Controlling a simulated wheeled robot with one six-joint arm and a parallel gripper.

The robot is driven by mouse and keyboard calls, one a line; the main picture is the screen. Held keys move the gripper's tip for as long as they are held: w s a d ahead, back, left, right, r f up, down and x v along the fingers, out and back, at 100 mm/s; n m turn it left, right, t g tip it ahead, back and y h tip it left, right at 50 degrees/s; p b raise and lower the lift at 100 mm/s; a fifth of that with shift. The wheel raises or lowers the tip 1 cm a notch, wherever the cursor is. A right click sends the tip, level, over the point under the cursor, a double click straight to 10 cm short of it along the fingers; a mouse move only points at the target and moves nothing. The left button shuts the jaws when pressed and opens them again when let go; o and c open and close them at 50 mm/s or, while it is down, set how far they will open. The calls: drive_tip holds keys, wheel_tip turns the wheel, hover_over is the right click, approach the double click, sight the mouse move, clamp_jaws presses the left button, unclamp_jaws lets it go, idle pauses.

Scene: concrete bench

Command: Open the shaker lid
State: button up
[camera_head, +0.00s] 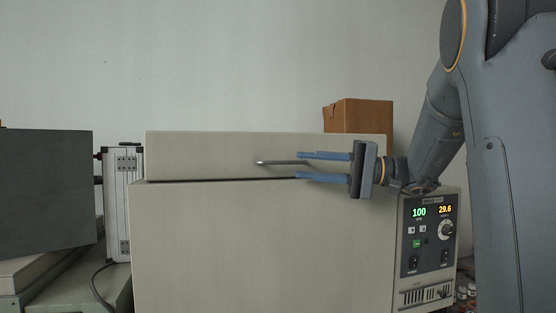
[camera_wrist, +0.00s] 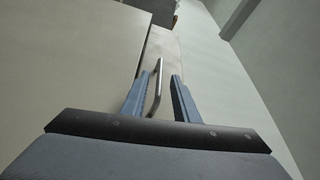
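The shaker (camera_head: 260,240) is a large beige box with a closed lid (camera_head: 200,150) along its top. A dark seam runs between lid and body. A metal bar handle (camera_head: 275,162) is fixed to the lid front and also shows in the wrist view (camera_wrist: 155,90). My gripper (camera_head: 298,166) comes from the right with two blue fingers, one above and one below the handle's height. In the wrist view the gripper (camera_wrist: 155,88) is open, with the handle between its fingers and gaps visible. The handle's right end is partly hidden by the upper finger.
A control panel (camera_head: 431,235) with lit displays is on the shaker's right. A cardboard box (camera_head: 362,115) stands behind the lid. A silver case (camera_head: 124,205) and a dark grey box (camera_head: 45,190) stand at left. Space above the lid is clear.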

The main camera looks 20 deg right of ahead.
sight(281, 162)
drive_tip(key=p+x, duration=0.2)
drive_tip(key=x, duration=0.4)
drive_tip(key=shift+w+a+r+p, duration=0.2)
drive_tip(key=shift+w+a+p, duration=0.05)
drive_tip(key=shift+a+p, duration=0.1)
drive_tip(key=shift+w+a+f, duration=0.1)
drive_tip(key=shift+w+a, duration=0.2)
drive_tip(key=shift+a, duration=0.15)
clamp_jaws()
idle(0.8)
